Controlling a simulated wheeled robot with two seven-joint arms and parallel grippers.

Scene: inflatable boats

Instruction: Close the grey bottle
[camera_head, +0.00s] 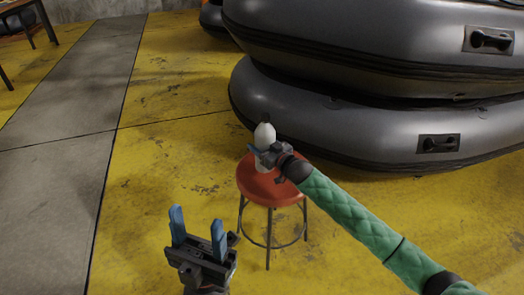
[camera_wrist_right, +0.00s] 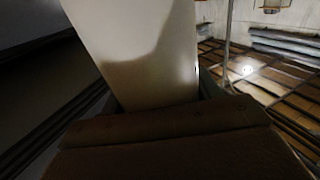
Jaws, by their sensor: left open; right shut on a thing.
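The bottle (camera_head: 264,134), pale grey-white with a dark top, stands upright over a red stool in the head view. My right gripper (camera_head: 262,157) is shut on the bottle's body from the front right and hides part of it. In the right wrist view the bottle's pale wall (camera_wrist_right: 145,45) fills the upper middle, very close to the camera. Whether the dark top is a seated cap is too small to tell. My left gripper (camera_head: 198,232) is open and empty, with blue fingers pointing up, in front and to the left of the stool.
The red round stool (camera_head: 254,188) has thin dark legs and stands on the worn yellow floor (camera_head: 170,165). Large grey inflatable boats (camera_head: 370,125) are stacked close behind and to the right. A grey floor strip (camera_head: 60,170) lies clear at the left.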

